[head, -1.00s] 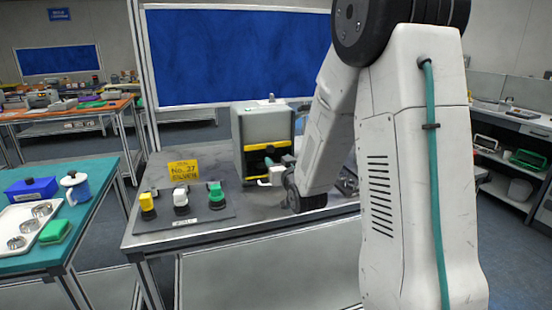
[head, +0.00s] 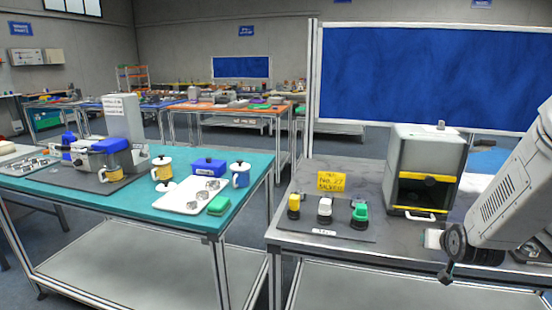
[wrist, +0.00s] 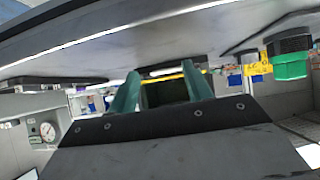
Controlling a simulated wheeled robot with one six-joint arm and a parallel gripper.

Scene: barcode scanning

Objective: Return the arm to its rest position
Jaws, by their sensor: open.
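My arm (head: 510,200) enters the head view from the right, its wrist low beside the front right of the grey table (head: 300,248). In the wrist view my gripper (wrist: 160,78) shows two green fingers spread apart, with nothing held between them. In the head view the fingers are not clear. A grey box-shaped machine (head: 428,150) with a dark opening and yellow bands stands on the table, left of my arm. Its yellow band and dark opening (wrist: 165,92) show beyond and between the fingers in the wrist view, apart from them.
A panel with yellow, white and green buttons (head: 335,231) and a yellow sign (head: 331,182) are left of the machine. A teal table (head: 120,205) holds a white tray (head: 172,200), mugs and a blue box (head: 208,166). A floor gap separates the two tables.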

